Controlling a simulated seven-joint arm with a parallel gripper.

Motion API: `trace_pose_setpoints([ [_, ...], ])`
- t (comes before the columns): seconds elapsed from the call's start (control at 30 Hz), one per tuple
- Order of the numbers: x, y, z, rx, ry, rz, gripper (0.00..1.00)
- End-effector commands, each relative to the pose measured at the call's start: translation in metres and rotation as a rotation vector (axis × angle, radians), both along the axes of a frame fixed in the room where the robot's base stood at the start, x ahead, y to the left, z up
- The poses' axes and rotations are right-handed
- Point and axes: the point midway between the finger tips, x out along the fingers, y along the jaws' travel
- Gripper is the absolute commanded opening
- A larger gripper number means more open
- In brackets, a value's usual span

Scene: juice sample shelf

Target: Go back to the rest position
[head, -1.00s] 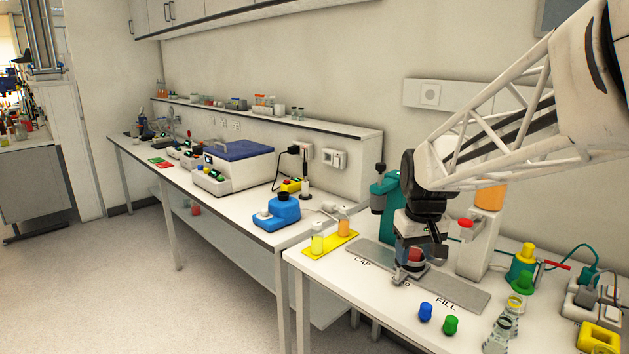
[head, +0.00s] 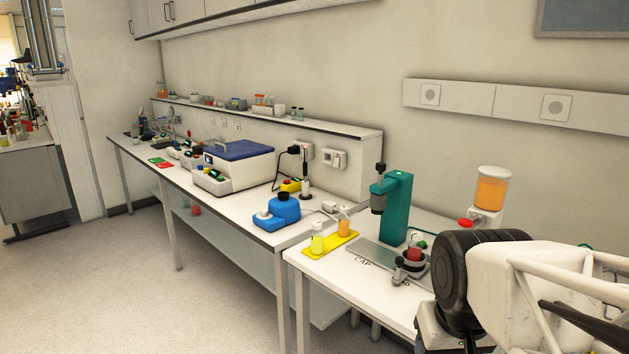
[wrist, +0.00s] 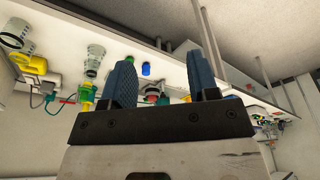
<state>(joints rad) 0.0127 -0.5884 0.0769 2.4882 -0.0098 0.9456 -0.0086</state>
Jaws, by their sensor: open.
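My gripper (wrist: 163,70) shows in the wrist view with its two blue fingers wide apart and no object held between them. The work table stands beyond the fingers, tilted in that view. In the head view my arm fills the lower right corner, in front of the table, and the fingertips cannot be made out. A red-capped item (head: 414,254) stands in a dark round holder on the grey plate (head: 372,256), apart from my arm in the head view.
A teal press (head: 397,210) and an orange-filled dispenser (head: 491,190) stand behind the plate. A yellow tray (head: 322,248) with two small bottles is at the table's left end. A blue device (head: 283,211) sits on the bench further left. My arm hides the table's right part.

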Motion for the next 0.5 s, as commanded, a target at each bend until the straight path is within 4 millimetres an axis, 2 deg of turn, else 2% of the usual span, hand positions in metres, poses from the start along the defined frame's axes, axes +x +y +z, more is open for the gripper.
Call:
trace_pose_setpoints([
  [0.1,-0.016,0.001,-0.005,0.003,-0.009,-0.013,0.55],
  [0.2,-0.022,0.001,-0.008,0.004,-0.012,-0.017,0.55],
  [0.5,-0.025,0.002,-0.01,0.005,-0.013,-0.02,0.55],
])
